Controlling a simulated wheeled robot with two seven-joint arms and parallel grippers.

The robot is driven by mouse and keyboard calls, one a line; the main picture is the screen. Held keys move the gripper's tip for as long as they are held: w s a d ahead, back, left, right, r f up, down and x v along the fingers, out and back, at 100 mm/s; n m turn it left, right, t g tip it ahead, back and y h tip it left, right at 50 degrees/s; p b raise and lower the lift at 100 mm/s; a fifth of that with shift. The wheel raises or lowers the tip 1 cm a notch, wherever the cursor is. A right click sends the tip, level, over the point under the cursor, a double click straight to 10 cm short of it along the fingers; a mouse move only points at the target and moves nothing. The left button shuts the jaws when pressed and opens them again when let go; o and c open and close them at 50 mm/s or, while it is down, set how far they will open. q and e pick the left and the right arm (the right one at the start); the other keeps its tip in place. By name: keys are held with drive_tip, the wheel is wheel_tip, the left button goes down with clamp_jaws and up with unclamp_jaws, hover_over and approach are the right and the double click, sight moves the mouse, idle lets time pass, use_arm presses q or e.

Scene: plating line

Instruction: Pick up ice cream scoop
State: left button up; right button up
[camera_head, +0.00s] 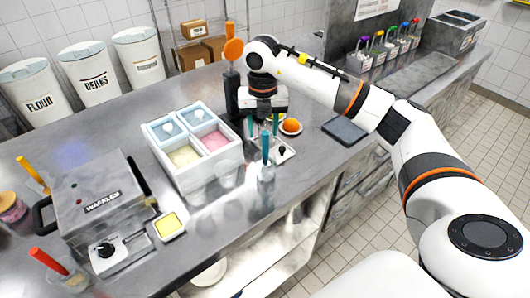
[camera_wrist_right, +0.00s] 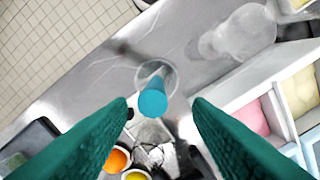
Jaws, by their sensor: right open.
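The ice cream scoop (camera_head: 266,148) shows as a teal handle standing upright in a clear container (camera_head: 266,174) near the counter's front edge. Its lower end is hard to make out. In the right wrist view the handle's round teal end (camera_wrist_right: 153,102) lies between and just beyond my fingertips. My right gripper (camera_head: 263,126) points down above the scoop with its teal fingers apart. In the wrist view the fingers (camera_wrist_right: 161,104) stand either side of the handle line, with visible gaps and nothing held. My left gripper is out of view.
An ice cream box (camera_head: 193,183) with yellow and pink tubs stands left of the scoop. A waffle maker (camera_head: 100,205) is farther left. A dark flat pad (camera_head: 344,130) lies to the right.

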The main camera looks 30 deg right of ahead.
sight(265, 148)
drive_tip(key=shift+f, duration=0.8)
drive_tip(key=f+p, duration=0.1)
drive_tip(key=f, duration=0.1)
drive_tip(key=s+f+p, duration=0.1)
drive_tip(key=f, duration=0.1)
drive_tip(key=shift+f+p, duration=0.3)
drive_tip(key=shift+f, duration=0.35)
clamp_jaws()
